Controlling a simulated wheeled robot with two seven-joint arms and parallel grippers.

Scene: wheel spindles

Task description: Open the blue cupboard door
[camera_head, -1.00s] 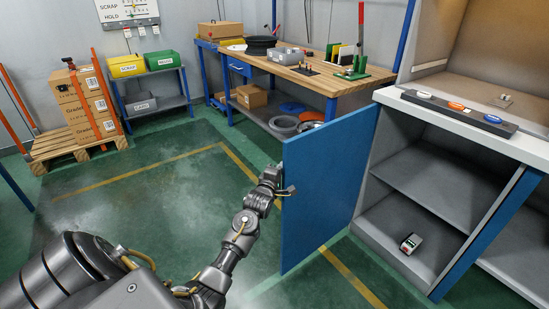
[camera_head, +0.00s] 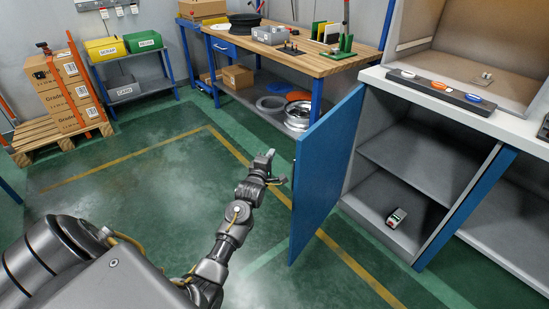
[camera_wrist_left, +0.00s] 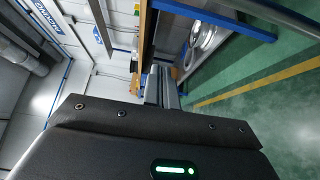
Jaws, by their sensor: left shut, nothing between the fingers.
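The blue cupboard door (camera_head: 326,170) stands wide open, swung out to the left of the grey cupboard (camera_head: 420,165). The cupboard's shelves are in plain view. My left gripper (camera_head: 269,155) is left of the door's free edge in the head view, with its fingers shut and empty. A narrow strip of floor shows between them, so it looks apart from the door. In the left wrist view my shut fingers (camera_wrist_left: 161,88) point toward the workbench side, and the door is not clearly seen. My right gripper is not in view.
A small device (camera_head: 396,217) lies on the cupboard's bottom shelf. A tool strip (camera_head: 455,95) lies on the worktop. A wooden workbench (camera_head: 300,62) with wheel parts below stands behind the door. Boxes on a pallet (camera_head: 62,137) stand far left. The green floor left of the door is clear.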

